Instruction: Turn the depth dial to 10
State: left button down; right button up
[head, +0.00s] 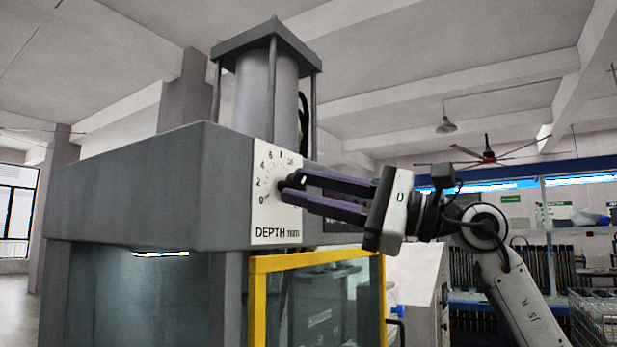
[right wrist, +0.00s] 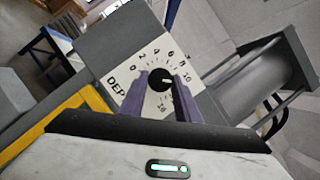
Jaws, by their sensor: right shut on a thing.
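The depth dial is a round black knob (right wrist: 161,80) with a white pointer line, on a white plate (right wrist: 135,92) with printed numbers. In the right wrist view the pointer is toward the 10 mark; the exact reading is too small to be sure. In the head view the plate (head: 277,215) is on the front of the grey machine, and fingers partly hide the knob. My right gripper (head: 287,189) reaches in from the right, its two purple fingers shut on the knob. In the right wrist view its fingertips (right wrist: 160,82) are on either side of the knob. My left gripper is out of view.
The grey machine housing (head: 150,190) carries a cylinder (head: 266,95) with rods on top. A yellow-framed clear door (head: 258,300) is just below the dial plate. Shelving (head: 585,230) stands in the right background.

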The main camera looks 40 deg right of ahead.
jog(key=shift+n+g+p, duration=0.7)
jog(key=shift+n+p, duration=0.05)
jog(key=shift+n, duration=0.65)
jog(key=o, duration=1)
jog(key=shift+d, duration=0.15)
jog(key=shift+s+d+f+b, duration=0.15)
jog(key=shift+s+d+b, duration=0.1)
jog(key=shift+s+b, duration=0.05)
jog(key=b+v, duration=0.3)
jog(key=v, duration=0.6)
jog(key=shift+s+d, duration=0.1)
